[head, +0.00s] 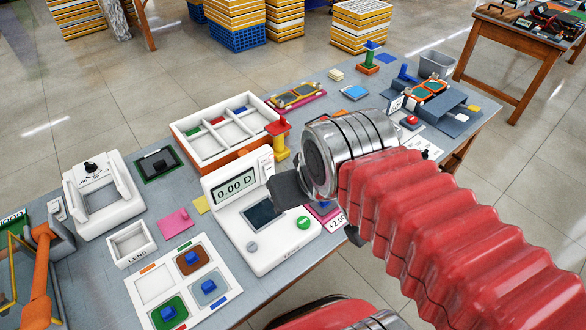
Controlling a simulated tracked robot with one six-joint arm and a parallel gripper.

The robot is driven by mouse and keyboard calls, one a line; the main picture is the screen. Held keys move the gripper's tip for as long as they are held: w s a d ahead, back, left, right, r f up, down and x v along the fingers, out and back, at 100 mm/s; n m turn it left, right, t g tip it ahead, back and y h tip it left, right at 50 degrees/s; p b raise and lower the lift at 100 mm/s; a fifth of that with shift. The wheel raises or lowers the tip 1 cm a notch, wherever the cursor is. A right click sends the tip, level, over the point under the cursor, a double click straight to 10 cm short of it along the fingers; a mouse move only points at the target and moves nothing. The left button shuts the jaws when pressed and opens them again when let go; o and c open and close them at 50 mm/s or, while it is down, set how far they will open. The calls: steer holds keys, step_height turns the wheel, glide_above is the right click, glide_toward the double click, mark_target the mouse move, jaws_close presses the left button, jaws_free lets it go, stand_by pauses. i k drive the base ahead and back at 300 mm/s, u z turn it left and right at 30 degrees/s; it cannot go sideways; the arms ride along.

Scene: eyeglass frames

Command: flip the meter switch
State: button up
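The white meter (222,212) stands near the table's front edge, its display (234,187) reading "0.00 D". A dark square pad (262,212), a round green button (303,222) and a grey round knob (252,246) are on its sloped front. A small part (266,160) at the upper right of the display may be the switch; it is too small to be sure. My gripper (286,190), with dark fingers, is over the meter's right side, just right of the display. It hides part of the meter there. I cannot tell whether it touches the meter or how far its fingers are apart.
A white compartment tray (190,155) and a red-and-yellow post (280,140) stand behind the meter. A white panel (222,302) with coloured pads lies in front left. A white stand (75,205) is farther left. A blue-grey fixture (455,108) is at the table's right.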

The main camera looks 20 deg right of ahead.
mark_target(269, 168)
steer(key=z, duration=0.25)
steer(key=k, duration=1)
steer(key=u, duration=0.95)
steer(key=i, duration=1)
steer(key=u, duration=0.05)
